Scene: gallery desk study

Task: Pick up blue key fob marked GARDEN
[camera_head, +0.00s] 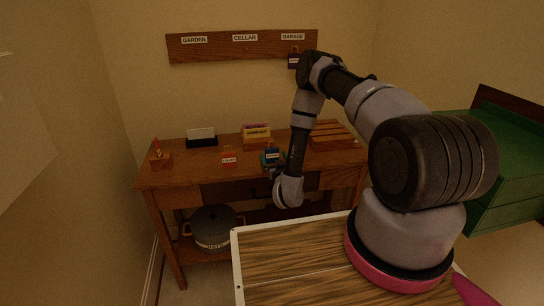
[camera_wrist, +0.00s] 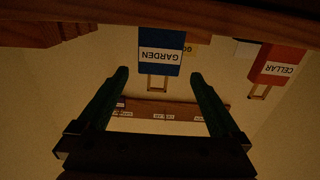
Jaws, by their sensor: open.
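The blue key fob (camera_head: 273,155) with a white GARDEN label is near the front of the wooden desk (camera_head: 190,176). In the wrist view the fob (camera_wrist: 160,50) appears upside down, with its tan loop towards the picture's bottom. My gripper (camera_head: 271,163) is at the desk's front, close to the fob. In the wrist view my gripper (camera_wrist: 159,73) is open. Its two dark fingers lie left and right of the fob's loop, with gaps on both sides. The fob's body shows mostly beyond the fingertips. I see no contact.
A red CELLAR fob (camera_head: 229,160) is left of the blue one. A purple fob (camera_head: 293,62) hangs under GARAGE on the wall board (camera_head: 220,48). A card holder (camera_head: 257,138), a black holder with white cards (camera_head: 202,139) and a slatted wooden piece (camera_head: 332,139) stand behind.

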